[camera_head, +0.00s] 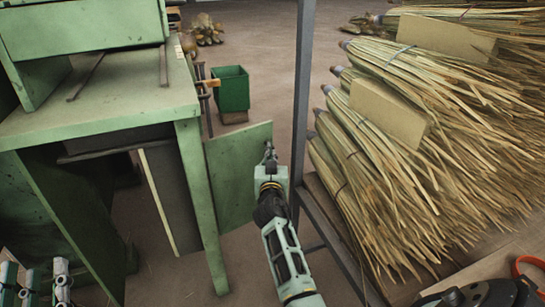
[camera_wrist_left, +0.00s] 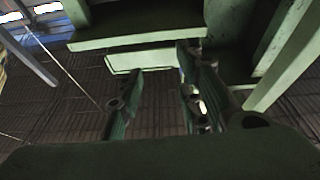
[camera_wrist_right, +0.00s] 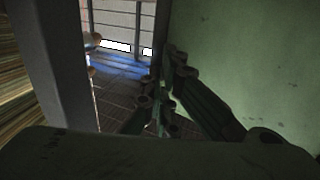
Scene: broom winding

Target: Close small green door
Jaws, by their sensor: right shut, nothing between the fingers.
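The small green door (camera_head: 232,185) stands open, swung out to the right of the green bench's front leg (camera_head: 203,200). My right gripper (camera_head: 269,153) is shut and empty beside the door's free upper right edge. In the right wrist view the door (camera_wrist_right: 245,60) fills the right side, and the gripper's fingers (camera_wrist_right: 165,95) are close to its edge; I cannot tell if they touch it. My left gripper (camera_head: 35,280) is low at the bottom left corner. In the left wrist view its fingers (camera_wrist_left: 160,95) are apart with nothing between them.
A grey metal post (camera_head: 302,90) and rack stand just right of my right gripper. Bundles of broom straw (camera_head: 390,170) are stacked on the rack. A dark green bin (camera_head: 231,88) stands behind the door. The green bench (camera_head: 110,100) takes up the left.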

